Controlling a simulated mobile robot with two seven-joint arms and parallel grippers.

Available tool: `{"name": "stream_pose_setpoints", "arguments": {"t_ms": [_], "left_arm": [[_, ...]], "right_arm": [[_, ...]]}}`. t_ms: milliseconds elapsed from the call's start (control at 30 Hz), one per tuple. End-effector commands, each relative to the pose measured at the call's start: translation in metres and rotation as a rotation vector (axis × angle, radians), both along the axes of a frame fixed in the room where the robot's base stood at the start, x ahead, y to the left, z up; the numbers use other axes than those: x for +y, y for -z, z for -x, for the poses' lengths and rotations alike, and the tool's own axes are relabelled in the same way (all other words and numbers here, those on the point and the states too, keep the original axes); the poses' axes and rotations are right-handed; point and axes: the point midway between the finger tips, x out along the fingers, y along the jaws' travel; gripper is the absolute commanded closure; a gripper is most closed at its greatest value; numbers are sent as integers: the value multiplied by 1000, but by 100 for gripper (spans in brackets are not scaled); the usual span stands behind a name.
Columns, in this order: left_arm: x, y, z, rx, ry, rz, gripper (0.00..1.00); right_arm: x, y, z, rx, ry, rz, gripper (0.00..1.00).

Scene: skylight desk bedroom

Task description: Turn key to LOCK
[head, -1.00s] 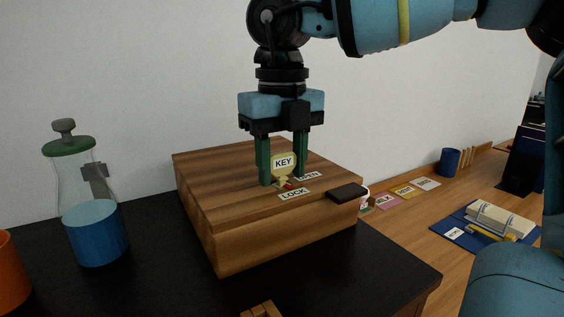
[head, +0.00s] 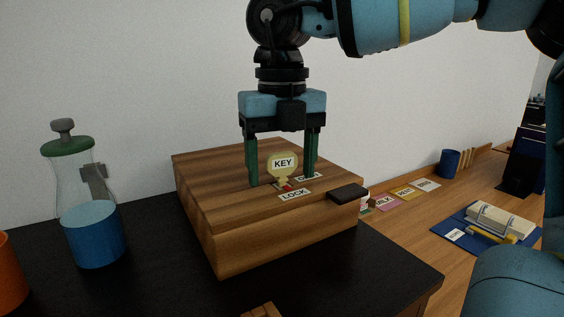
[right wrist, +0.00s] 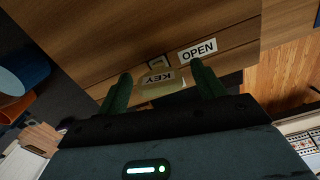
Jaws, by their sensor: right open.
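The key (head: 283,164) is a pale yellow piece with a round head marked KEY. It stands upright in the top of a wooden box (head: 240,240). The LOCK label (head: 294,194) lies in front of it and the OPEN label (head: 309,176) behind to the right, partly hidden by a finger. My right gripper (head: 281,184) points down with its green fingers open, one on each side of the key and apart from it. The right wrist view shows the key (right wrist: 163,82) between the spread fingers, with the OPEN label (right wrist: 198,50) beside it. My left gripper is not in view.
A dark tab (head: 347,192) sticks out at the box's right edge. A glass jar with green lid (head: 68,146), a blue cup (head: 95,235) and an orange cup (head: 10,275) stand to the left. The black desktop (head: 350,285) in front is mostly clear.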

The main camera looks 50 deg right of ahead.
Motion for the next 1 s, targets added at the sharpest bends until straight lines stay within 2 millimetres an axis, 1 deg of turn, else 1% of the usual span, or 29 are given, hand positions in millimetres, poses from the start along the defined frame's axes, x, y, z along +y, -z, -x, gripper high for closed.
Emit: {"name": "stream_pose_setpoints", "arguments": {"t_ms": [67,200,267,400,500,700,1000], "left_arm": [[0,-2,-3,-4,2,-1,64],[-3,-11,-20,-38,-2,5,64],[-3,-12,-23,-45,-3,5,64],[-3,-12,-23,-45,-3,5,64],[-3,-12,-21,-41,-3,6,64],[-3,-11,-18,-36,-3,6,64],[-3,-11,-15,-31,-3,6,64]], "right_arm": [[0,0,0,0,0,0,32],[0,-26,-1,-4,0,-1,32],[0,-37,-1,-3,1,-2,32],[0,-59,0,-2,0,-1,32],[0,-70,0,-1,1,0,32],[0,-78,0,0,1,0,32],[0,-78,0,0,1,0,32]]}}
